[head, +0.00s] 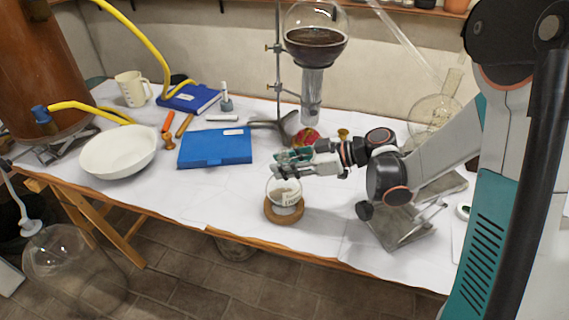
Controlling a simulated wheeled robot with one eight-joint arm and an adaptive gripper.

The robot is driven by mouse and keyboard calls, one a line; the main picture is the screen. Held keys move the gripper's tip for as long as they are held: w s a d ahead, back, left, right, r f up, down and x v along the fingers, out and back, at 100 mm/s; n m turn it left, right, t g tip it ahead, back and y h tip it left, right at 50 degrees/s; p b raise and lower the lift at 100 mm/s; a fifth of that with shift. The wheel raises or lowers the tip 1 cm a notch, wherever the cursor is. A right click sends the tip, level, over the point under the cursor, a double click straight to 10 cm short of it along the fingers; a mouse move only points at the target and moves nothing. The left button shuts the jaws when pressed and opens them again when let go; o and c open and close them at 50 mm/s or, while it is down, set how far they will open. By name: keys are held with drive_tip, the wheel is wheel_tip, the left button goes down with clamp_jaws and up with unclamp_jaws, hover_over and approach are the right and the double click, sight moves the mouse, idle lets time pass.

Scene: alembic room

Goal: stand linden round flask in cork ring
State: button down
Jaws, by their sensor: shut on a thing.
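The linden round flask (285,194) is small, clear and round, with a pale label, near the front edge of the table. Its body is upright and its lower part shows within the cork ring (285,217), a brown ring lying on the white cloth. Whether the glass rests on the ring or hovers just over it, I cannot tell. My gripper (283,170) reaches in from the right and is shut on the flask at its neck. The fingers hide most of the neck.
A blue case (215,147) and a white bowl (119,151) stand to the left. A retort stand (279,60) with a large dark-filled flask (316,48) rises behind my gripper. A metal stand (403,228) is to the right. The cloth left of the ring is clear.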

sight(284, 182)
drive_tip(key=shift+f, duration=1.5)
idle(3.6)
drive_tip(key=shift+r, duration=0.1)
idle(0.5)
drive_tip(key=c, duration=1.2)
unclamp_jaws()
